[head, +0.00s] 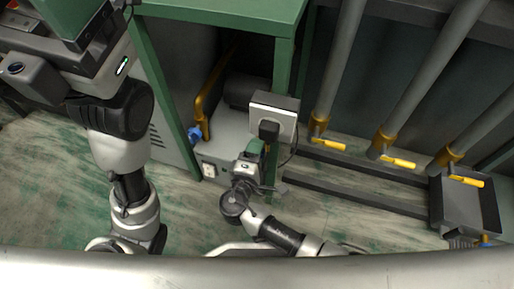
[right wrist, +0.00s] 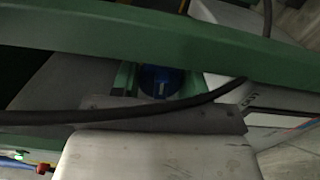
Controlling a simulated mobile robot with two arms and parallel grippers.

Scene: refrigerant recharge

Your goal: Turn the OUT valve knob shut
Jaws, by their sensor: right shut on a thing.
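My right gripper (head: 254,150) is low at the front of the grey machine (head: 229,130) inside the green frame. In the right wrist view, a blue knob (right wrist: 160,81) sits between its green fingers, and the gripper is shut on it. In the head view this knob is hidden by the gripper and wrist. Another blue knob (head: 194,133) shows at the machine's left side, apart from the gripper. I cannot read a label that tells which knob is OUT. My left gripper (head: 75,15) is at the top left, partly cut off; its finger gap does not show.
A white box with a black plug (head: 269,129) stands just above my right gripper. A dark cable (right wrist: 150,110) crosses in front of the fingers. A green frame bar (right wrist: 130,32) runs close by. Grey pipes with yellow handles (head: 329,144) stand to the right. Floor is clear in front.

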